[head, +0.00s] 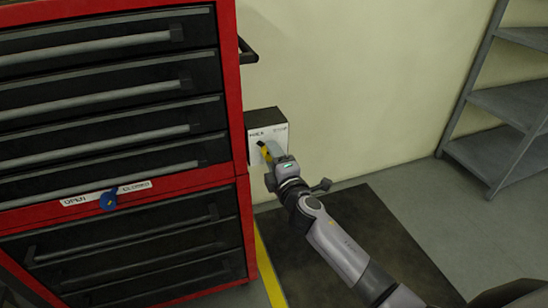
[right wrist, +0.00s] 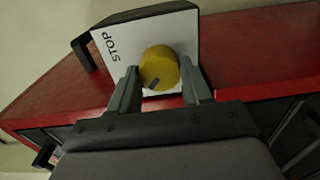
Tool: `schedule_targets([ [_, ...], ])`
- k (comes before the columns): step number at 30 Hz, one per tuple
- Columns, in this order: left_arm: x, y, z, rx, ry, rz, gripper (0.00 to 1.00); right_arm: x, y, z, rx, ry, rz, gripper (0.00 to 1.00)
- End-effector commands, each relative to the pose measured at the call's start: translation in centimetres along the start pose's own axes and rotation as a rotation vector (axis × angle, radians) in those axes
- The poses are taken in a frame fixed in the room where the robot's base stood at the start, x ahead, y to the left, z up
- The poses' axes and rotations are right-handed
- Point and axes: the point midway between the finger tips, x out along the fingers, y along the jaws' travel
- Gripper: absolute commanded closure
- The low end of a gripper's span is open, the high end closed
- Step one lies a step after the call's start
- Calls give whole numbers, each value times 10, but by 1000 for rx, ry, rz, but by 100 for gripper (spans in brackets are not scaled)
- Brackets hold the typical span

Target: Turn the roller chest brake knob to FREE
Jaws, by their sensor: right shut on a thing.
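The brake knob (right wrist: 159,66) is round and yellow with a dark mark on its lower edge. It sits on the white face (right wrist: 105,45) of a dark box (head: 266,118) on the red chest's right side. STOP is printed on the face, at upper right in the head view; the left label is too small to read surely. My right gripper (right wrist: 160,70) is shut on the knob, one finger on each side. In the head view the right gripper (head: 272,150) partly hides the knob. My left gripper is not in view.
The red roller chest (head: 228,80) with black drawers fills the left. A blue knob (head: 108,200) sits by a label reading OPEN. A black side handle (head: 248,52) juts out above the box. Grey shelves (head: 490,150) stand at right. A dark mat (head: 350,225) covers the floor.

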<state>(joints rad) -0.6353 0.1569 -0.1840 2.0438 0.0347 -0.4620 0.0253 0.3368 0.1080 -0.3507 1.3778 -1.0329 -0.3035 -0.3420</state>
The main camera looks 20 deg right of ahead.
Motion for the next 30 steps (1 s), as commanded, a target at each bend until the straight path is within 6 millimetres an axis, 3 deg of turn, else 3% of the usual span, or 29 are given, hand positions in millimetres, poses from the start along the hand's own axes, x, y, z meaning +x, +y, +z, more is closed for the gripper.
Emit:
schedule_targets([
  [13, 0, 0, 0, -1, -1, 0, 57, 0, -1, 0, -16, 0, -2, 82],
  [14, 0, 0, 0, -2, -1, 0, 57, 0, -1, 0, -16, 0, -2, 49],
  [16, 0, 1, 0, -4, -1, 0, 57, 0, -1, 0, -16, 0, -2, 26],
  [26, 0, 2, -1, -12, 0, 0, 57, -2, 0, 0, -12, 0, -1, 26],
  [30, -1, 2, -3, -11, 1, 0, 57, -12, -1, 0, -12, -1, -2, 26],
])
